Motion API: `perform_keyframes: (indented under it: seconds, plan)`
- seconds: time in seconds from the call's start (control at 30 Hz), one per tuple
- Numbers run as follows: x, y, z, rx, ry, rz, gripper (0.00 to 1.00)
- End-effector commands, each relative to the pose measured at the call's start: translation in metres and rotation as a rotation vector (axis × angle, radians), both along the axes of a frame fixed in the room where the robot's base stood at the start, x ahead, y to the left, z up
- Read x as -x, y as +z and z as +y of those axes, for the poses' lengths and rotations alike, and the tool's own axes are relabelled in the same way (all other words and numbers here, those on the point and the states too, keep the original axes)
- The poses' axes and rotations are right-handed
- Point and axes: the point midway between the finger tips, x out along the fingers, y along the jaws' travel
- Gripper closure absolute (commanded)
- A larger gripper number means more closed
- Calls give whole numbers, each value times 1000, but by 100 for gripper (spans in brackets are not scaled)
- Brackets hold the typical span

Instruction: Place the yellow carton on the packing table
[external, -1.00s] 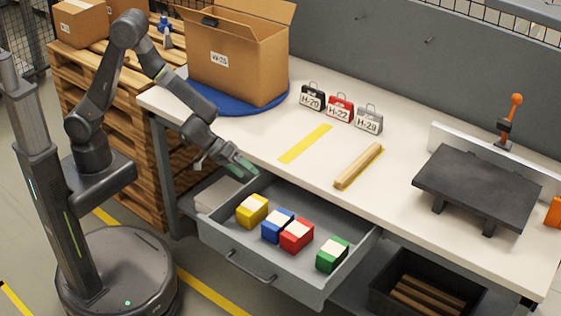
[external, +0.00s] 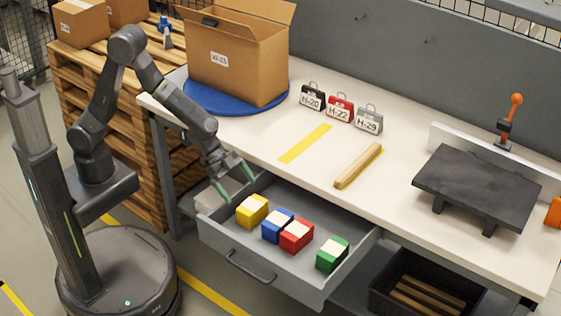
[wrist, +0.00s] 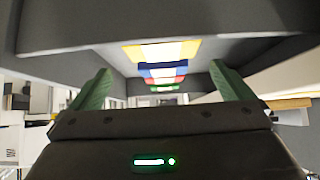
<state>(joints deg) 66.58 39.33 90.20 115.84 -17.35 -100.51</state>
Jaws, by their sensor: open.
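The yellow carton (external: 252,210) with a pale top sits at the left end of the open drawer (external: 218,243). In the wrist view the yellow carton (wrist: 158,51) shows ahead, between and beyond the fingertips. My gripper (external: 236,184) is open and empty, just above and behind the carton near the drawer's back left; its green fingers (wrist: 160,82) are spread apart. The packing table (external: 240,140) has a white top and stands above the drawer. A yellow strip (external: 305,144) is marked on it.
Blue (external: 277,226), red (external: 297,235) and green (external: 332,254) cartons share the drawer. On the table are a large open box (external: 235,65) on a blue disc, several tagged locks or bags, a wooden bar (external: 358,166) and a black stand (external: 477,187).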

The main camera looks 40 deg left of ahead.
Motion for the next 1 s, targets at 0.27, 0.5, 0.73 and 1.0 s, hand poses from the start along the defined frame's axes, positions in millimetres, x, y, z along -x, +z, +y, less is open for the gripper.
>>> perform_keyframes:
  seconds: [0.27, 0.5, 0.73, 1.0]
  plan:
    - [0, -32, -30, 0, 1, 3, 0]
    - [-2, -51, -44, 0, 1, 2, 0]
    - [-4, -70, -65, 1, 3, 1, 0]
    - [-4, -71, -68, 1, 3, 1, 0]
